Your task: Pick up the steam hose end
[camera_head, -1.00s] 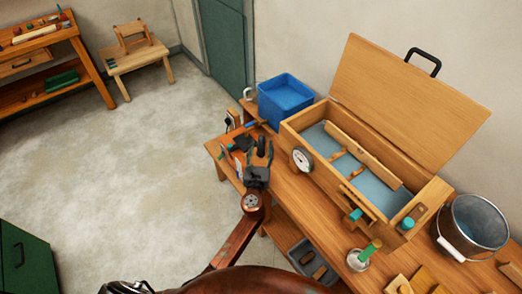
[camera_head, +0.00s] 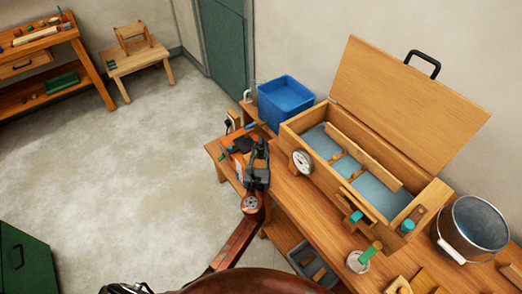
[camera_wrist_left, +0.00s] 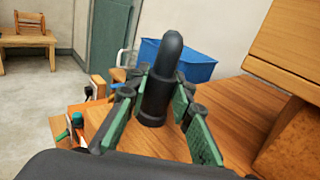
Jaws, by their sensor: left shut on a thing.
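The steam hose end is a black upright cylinder with a rounded tip (camera_wrist_left: 166,78), in the middle of the left wrist view. My left gripper (camera_wrist_left: 163,100) has its two green-padded fingers on either side of it and is shut on it. In the head view my left gripper (camera_head: 259,152) is over the left part of the wooden bench, and the hose end is hard to make out between the fingers. Whether its base touches the bench is unclear. My right gripper is not in view.
A wooden box with a raised lid (camera_head: 408,105) and a round dial (camera_head: 302,162) stands right of my gripper. A blue bin (camera_head: 286,102) is behind. Small tools lie close by on the bench. A metal bucket (camera_head: 472,228) stands at far right. Open floor is at left.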

